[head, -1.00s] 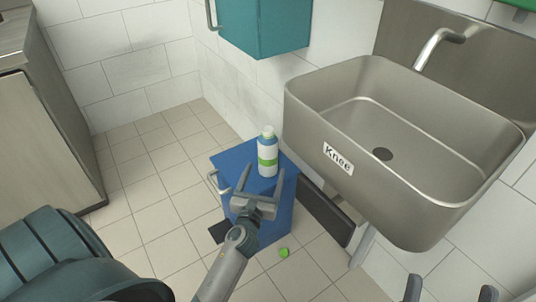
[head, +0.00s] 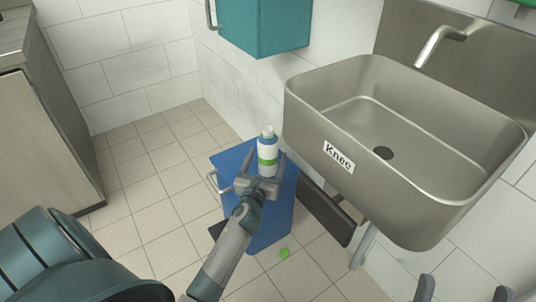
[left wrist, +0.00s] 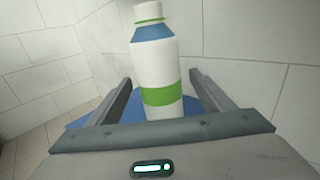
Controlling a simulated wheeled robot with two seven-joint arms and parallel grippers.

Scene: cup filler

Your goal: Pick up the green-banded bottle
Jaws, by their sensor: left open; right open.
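The green-banded bottle (head: 268,150) is white with a blue shoulder and a green band. It stands upright on the blue cabinet (head: 233,158) beside the sink. In the left wrist view the bottle (left wrist: 155,62) rises between the two fingers. My left gripper (head: 264,168) is open, with its fingers on either side of the bottle's lower part; the left wrist view also shows the gripper (left wrist: 158,95). Gaps show between fingers and bottle there. My right gripper (head: 462,290) is open and empty at the bottom right edge of the head view.
A steel sink (head: 330,122) labelled "Knee" is close on the right of the cabinet. A teal wall cabinet (head: 262,28) hangs behind. Open tiled floor (head: 150,190) lies to the left.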

